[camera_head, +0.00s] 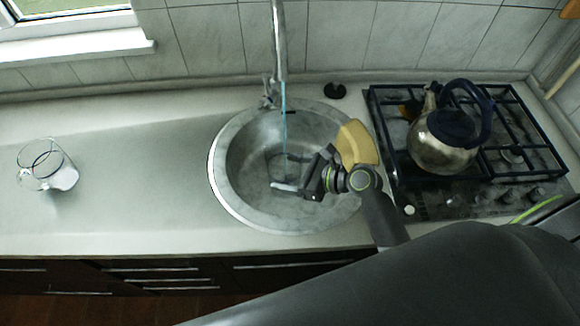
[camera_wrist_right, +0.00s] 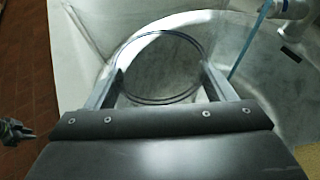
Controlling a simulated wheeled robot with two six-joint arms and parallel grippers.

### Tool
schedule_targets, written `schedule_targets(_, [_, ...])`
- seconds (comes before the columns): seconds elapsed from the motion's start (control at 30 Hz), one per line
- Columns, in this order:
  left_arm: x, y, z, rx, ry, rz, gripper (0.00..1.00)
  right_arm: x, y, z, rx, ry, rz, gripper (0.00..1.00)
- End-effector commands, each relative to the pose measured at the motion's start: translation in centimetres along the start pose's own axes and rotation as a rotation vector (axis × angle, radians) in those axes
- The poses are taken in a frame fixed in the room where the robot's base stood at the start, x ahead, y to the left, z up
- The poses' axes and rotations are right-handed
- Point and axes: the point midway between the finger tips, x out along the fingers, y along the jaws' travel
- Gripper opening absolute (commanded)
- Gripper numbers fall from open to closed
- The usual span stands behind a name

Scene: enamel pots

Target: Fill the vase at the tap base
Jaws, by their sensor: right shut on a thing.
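A clear glass vase (camera_wrist_right: 160,98) is between the two fingers of my right gripper (camera_wrist_right: 163,84), which is shut on it. Its round open rim shows in the right wrist view. In the head view my right gripper (camera_head: 288,187) is low over the round sink (camera_head: 222,190), below the tap (camera_head: 280,45), and the vase is hard to make out. A thin blue water stream (camera_head: 284,120) falls from the tap. In the right wrist view the stream (camera_wrist_right: 250,42) passes to the right of the rim; I cannot tell whether it enters the vase.
A clear glass container (camera_head: 47,165) stands on the left counter. A kettle (camera_head: 444,145) sits on the hob (camera_head: 530,160) at the right. The counter (camera_head: 130,165) left of the sink is mostly bare. A dark part, perhaps my left gripper (camera_wrist_right: 18,130), shows at the wrist view's left edge.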

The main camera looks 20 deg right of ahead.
Motion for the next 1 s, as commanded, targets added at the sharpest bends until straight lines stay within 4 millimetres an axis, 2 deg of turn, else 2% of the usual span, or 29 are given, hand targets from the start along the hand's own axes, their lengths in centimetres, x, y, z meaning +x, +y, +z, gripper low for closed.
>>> schedule_targets(0.17, [1.0,0.1,0.1,0.000,0.000,0.000,0.25,0.6,-1.1,0.0,-0.005,-0.002,-0.001,0.33])
schedule_targets(0.57, [4.1,0.4,0.4,0.000,0.000,0.000,0.25,2.4,-5.4,0.7,-0.006,-0.002,-0.001,0.33])
schedule_targets(1.0, [3.8,0.3,0.4,0.000,-0.001,0.000,0.25,4.2,-10.0,1.9,-0.003,-0.002,-0.001,0.33])
